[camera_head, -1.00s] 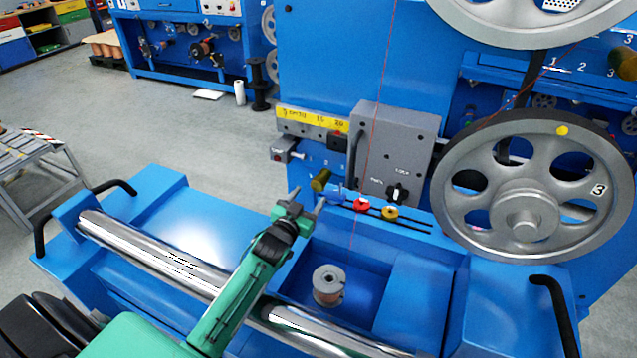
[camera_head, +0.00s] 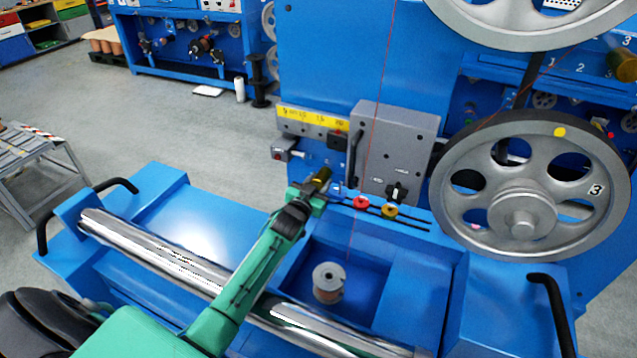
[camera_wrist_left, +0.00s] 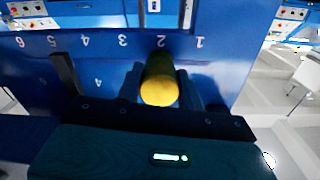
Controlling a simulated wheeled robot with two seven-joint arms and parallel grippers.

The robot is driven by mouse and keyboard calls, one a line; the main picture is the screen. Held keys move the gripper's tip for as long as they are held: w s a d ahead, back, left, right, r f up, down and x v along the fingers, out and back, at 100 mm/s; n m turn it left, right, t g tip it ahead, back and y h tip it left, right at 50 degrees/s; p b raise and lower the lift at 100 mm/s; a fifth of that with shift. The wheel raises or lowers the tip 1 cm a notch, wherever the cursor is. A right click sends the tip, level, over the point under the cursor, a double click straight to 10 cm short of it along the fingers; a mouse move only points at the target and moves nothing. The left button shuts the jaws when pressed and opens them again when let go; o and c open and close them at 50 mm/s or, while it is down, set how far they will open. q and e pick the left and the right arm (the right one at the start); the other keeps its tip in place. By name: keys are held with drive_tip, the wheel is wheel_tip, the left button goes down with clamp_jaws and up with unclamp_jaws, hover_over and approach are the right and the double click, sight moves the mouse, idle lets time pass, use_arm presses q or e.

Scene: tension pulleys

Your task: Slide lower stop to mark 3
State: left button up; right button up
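The lower stop appears to be the olive-brass cylindrical knob (camera_head: 321,174) on the blue machine front, left of the red and yellow knobs. In the left wrist view the knob (camera_wrist_left: 159,84) points at the camera, lined up with mark 2 (camera_wrist_left: 161,41). Mark 3 (camera_wrist_left: 122,41) is just to its left there, and the numbers appear upside down. My left gripper (camera_head: 316,191) is at the knob. Its two fingers (camera_wrist_left: 160,90) stand on either side of the knob, seemingly with narrow gaps. Contact is not clear. My right gripper is not in view.
A red knob (camera_head: 360,203) and a yellow knob (camera_head: 389,209) sit on slots to the right. A grey box (camera_head: 396,148) stands above them, beside a large grey wheel (camera_head: 530,188). A spool (camera_head: 328,282) stands in the recess below. A steel roller (camera_head: 150,252) crosses the front.

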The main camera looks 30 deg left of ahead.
use_arm(q)
clamp_jaws()
drive_tip(key=d, duration=0.5)
drive_tip(key=shift+w+d, duration=0.15)
drive_tip(key=o, duration=0.6)
unclamp_jaws()
